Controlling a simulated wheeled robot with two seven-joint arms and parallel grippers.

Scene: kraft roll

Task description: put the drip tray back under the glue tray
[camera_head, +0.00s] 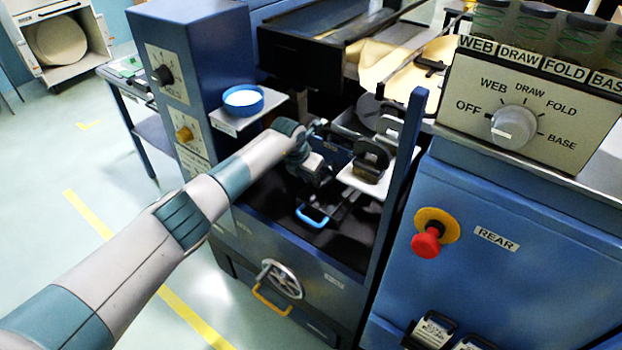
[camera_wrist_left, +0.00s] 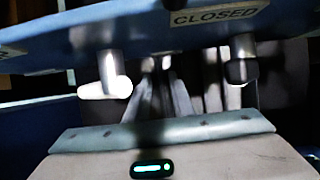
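My left arm reaches into the bay of the blue machine, and my left gripper (camera_head: 318,172) is low inside it. Its fingers are dark and small in the head view. In the left wrist view the gripper (camera_wrist_left: 165,92) faces a blue panel (camera_wrist_left: 130,30) marked CLOSED with two short posts below it; the finger gap is unclear. A bright blue handle (camera_head: 313,217) is just below the gripper, on a dark flat part that may be the drip tray; contact cannot be told. The glue tray cannot be identified surely. My right gripper is out of view.
A white plate with black-handled parts (camera_head: 372,160) is right of the gripper. A blue upright (camera_head: 402,185) bounds the bay on the right. A blue cup (camera_head: 243,100) sits on a ledge at left. A handwheel (camera_head: 281,279) and yellow handle (camera_head: 271,301) are below.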

